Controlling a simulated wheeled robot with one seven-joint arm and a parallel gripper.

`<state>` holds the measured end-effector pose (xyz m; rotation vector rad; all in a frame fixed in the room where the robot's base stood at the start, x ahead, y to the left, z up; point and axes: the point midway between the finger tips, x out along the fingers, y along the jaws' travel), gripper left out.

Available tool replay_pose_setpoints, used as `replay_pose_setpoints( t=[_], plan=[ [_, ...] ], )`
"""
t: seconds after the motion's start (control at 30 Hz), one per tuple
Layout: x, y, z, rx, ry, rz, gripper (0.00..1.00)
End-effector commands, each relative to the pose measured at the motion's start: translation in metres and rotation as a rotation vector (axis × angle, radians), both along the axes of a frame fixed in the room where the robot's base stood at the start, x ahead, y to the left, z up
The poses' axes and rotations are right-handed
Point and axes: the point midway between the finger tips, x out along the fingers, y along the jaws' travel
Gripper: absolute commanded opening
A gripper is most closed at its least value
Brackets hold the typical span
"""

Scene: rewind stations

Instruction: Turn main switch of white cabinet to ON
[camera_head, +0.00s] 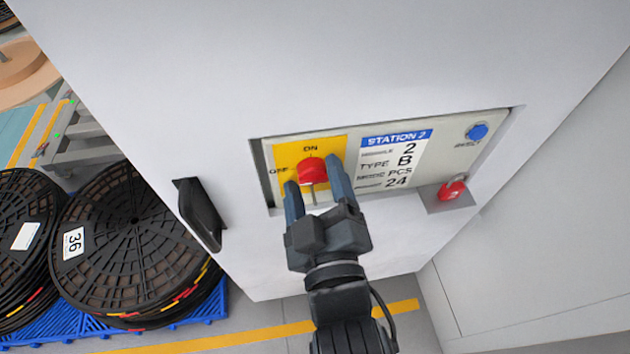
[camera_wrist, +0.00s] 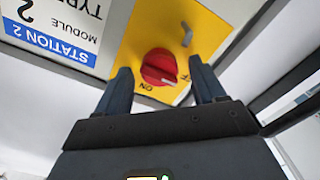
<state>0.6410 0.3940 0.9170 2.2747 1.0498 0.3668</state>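The white cabinet (camera_head: 330,60) has a recessed panel with a yellow plate (camera_head: 279,153) that carries the red main switch (camera_head: 311,170). ON is printed above the knob and OFF to its left in the head view. A grey bent piece sticks out below the knob. My gripper (camera_head: 312,173) is open, its two fingers on either side of the knob. In the wrist view, the red knob (camera_wrist: 158,67) sits between the fingertips with a gap at each side. It has a pale mark; I cannot tell for sure where it points.
Right of the switch are a STATION 2 label (camera_head: 396,160), a blue button (camera_head: 477,132) and a red padlock-like part (camera_head: 452,188). A black door handle (camera_head: 199,214) juts out at left.

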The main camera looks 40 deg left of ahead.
Motion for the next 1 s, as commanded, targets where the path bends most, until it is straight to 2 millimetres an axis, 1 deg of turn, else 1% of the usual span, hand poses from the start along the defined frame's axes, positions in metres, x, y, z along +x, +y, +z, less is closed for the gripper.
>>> replay_pose_setpoints(
  t=[0.03, 0.07, 0.57, 0.6, 0.77, 1.0],
  plan=[
    [0.0, -0.0001, 0.0001, 0.0, 0.0, 0.0, 0.65],
    [0.0, -0.0001, 0.0001, 0.0, 0.0, 0.0, 0.62],
    [-0.0001, -0.0003, 0.0001, 0.0, 0.0, 0.0, 0.15],
    [-0.0002, -0.0004, 0.0001, 0.0, 0.0, 0.0, 0.13],
    [-0.0002, -0.0004, 0.0, 0.006, 0.008, 0.0, 0.13],
    [0.0005, -0.0008, 0.0002, 0.062, 0.072, -0.001, 0.13]
  ],
)
